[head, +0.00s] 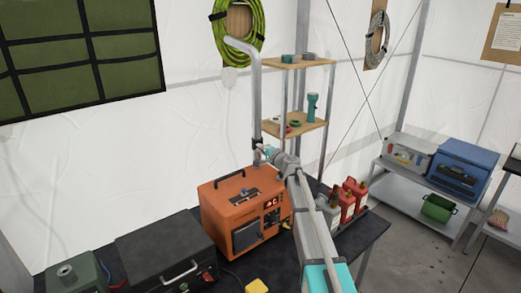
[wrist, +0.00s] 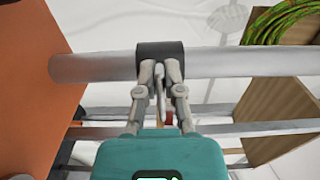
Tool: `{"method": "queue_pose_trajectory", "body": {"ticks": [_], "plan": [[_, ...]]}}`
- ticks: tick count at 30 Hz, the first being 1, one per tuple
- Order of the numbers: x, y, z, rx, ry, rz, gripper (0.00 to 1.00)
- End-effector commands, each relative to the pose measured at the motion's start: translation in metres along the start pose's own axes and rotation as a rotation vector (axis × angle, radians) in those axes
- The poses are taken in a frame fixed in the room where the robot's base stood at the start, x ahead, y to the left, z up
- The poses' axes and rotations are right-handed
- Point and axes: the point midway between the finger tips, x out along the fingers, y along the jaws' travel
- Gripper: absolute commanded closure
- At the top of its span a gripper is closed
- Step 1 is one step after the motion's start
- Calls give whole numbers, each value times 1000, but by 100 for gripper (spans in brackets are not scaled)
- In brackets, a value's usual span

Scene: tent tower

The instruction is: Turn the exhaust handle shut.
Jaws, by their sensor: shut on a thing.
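The grey exhaust pipe (head: 256,95) rises behind the orange generator (head: 238,212) and bends over at its top. A black collar (head: 257,143) sits low on the pipe, and it shows large in the wrist view (wrist: 160,49). My gripper (head: 263,152) is at this collar, with its fingertips (wrist: 161,68) just against the collar in the wrist view. The fingers are close together, shut on the slim exhaust handle (wrist: 160,82) at the collar. The fingers hide most of the handle, so I cannot tell its angle well.
A wooden shelf rack (head: 300,128) stands just behind my arm, with a teal torch (head: 312,107) on it. Red canisters (head: 351,196) stand right of the generator on the dark table (head: 362,240). A black case (head: 165,252) is at the left.

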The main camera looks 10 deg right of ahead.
Motion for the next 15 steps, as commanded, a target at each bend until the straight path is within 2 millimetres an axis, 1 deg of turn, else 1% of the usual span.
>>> {"method": "queue_pose_trajectory", "body": {"ticks": [13, 14, 15], "plan": [[-1, 1, 2, -16, -3, 2, 100], [-1, 1, 2, -16, -3, 2, 84], [-1, 1, 2, -16, -3, 2, 77]]}}
